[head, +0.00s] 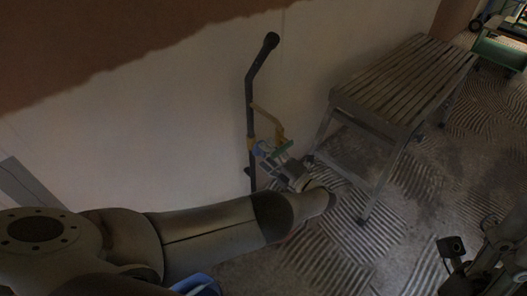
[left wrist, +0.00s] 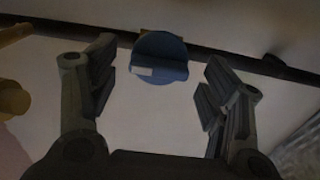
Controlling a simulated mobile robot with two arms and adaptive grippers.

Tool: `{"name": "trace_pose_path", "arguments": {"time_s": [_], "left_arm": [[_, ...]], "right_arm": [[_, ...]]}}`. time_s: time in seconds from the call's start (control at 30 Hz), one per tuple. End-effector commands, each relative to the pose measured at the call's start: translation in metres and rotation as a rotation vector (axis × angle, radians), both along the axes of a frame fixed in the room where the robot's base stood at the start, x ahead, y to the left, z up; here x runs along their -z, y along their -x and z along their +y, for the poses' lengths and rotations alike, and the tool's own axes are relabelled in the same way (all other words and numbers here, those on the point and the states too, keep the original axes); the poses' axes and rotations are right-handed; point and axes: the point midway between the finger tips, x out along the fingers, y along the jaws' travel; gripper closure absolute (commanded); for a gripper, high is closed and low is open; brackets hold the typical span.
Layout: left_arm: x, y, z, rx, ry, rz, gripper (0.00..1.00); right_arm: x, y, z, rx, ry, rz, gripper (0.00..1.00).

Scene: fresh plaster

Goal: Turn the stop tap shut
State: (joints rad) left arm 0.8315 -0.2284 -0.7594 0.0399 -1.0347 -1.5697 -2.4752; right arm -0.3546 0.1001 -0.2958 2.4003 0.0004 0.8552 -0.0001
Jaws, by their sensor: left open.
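The stop tap's round blue handle (left wrist: 159,58) has a raised bar with a pale mark and sits in front of a dark pipe (left wrist: 220,50) in the left wrist view. In the head view the handle (head: 262,147) is small, beside the upright dark pipe (head: 250,105) on the wall. My left gripper (head: 276,158) is at the tap, partly hidden by its own wrist. In the left wrist view its open fingers (left wrist: 157,88) stand either side of the handle, apart from it, with nothing between the pads. My right gripper (head: 460,252) is at the lower right, its jaws unclear.
A brass-coloured branch pipe (head: 270,117) bends out just right of the dark pipe. A slatted bench (head: 405,80) stands to the right on the ridged floor (head: 395,220). The pale wall (head: 150,130) is close behind the tap. A blue object (head: 197,285) shows at the bottom edge.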

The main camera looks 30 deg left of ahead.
Motion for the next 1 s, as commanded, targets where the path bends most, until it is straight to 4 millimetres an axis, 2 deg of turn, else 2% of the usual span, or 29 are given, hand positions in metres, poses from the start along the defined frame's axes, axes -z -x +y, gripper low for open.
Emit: {"name": "trace_pose_path", "arguments": {"time_s": [0.1,0.3,0.87,1.0], "left_arm": [[0.0,0.007,-0.022,0.003,0.002,0.001,0.29],[0.0,0.016,-0.043,0.002,0.001,0.001,0.29],[0.0,0.017,-0.047,0.001,0.001,0.001,0.29],[0.012,0.016,-0.052,0.018,0.056,-0.019,0.29]], "right_arm": [[0.0,0.0,0.0,-0.001,-0.001,-0.001,0.64],[-0.001,0.001,0.0,-0.001,-0.001,-0.002,0.64],[-0.001,0.001,0.0,-0.001,0.0,-0.003,0.64],[-0.001,0.001,0.0,-0.001,0.0,-0.002,0.64]]}}
